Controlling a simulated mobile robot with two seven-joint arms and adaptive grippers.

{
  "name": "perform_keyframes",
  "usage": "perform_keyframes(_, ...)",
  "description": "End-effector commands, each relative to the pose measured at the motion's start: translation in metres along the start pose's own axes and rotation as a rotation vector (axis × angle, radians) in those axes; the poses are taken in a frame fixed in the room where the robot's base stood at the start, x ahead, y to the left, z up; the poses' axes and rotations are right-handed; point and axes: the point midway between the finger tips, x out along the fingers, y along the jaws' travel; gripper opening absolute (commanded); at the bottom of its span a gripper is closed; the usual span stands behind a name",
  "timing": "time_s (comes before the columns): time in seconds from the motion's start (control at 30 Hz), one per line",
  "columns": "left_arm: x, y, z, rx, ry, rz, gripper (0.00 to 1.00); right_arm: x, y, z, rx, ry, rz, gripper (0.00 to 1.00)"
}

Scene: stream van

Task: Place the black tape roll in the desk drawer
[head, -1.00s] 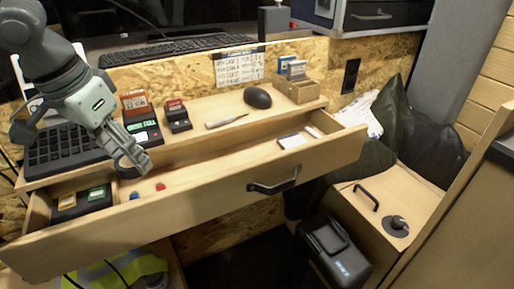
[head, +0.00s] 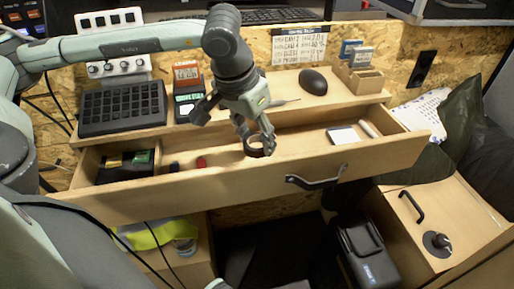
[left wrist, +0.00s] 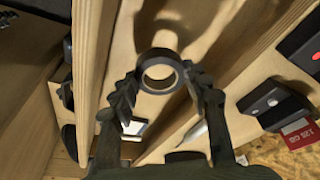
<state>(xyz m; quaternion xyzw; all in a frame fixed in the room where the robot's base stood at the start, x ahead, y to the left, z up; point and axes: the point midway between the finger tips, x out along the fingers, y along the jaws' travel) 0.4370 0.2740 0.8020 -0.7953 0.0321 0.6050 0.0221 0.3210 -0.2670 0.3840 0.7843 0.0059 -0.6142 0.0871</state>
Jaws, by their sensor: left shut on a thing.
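The black tape roll (head: 254,151) is held in my left gripper (head: 258,140), above or just inside the middle of the open desk drawer (head: 222,182). I cannot tell whether it touches the drawer floor. In the left wrist view the roll (left wrist: 160,54) sits between the two ridged fingers (left wrist: 163,90), its hole facing the camera, with the drawer's wood behind it. My right gripper is not in view.
The drawer holds a black tray (head: 124,172) at left, small dark and red pieces (head: 201,162), and a white card (head: 343,136) at right. A mouse (head: 314,81), keypad (head: 122,108) and card boxes (head: 366,80) stand on the desktop behind.

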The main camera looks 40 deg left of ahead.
Motion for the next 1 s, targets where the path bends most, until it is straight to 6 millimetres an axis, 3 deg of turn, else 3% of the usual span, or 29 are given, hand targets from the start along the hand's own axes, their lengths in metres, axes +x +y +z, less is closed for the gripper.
perform_keyframes(0.37,0.039,0.001,0.009,-0.002,-0.002,-0.001,0.17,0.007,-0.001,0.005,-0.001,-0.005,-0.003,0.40)
perform_keyframes(0.87,0.043,0.001,0.010,-0.001,0.000,0.000,0.17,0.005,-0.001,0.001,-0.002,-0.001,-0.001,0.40)
perform_keyframes(0.9,0.043,0.001,0.010,-0.001,0.000,0.000,0.50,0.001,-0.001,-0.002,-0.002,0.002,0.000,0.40)
perform_keyframes(1.0,0.043,0.001,0.010,-0.001,0.000,0.000,0.62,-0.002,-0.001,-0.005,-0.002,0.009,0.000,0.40)
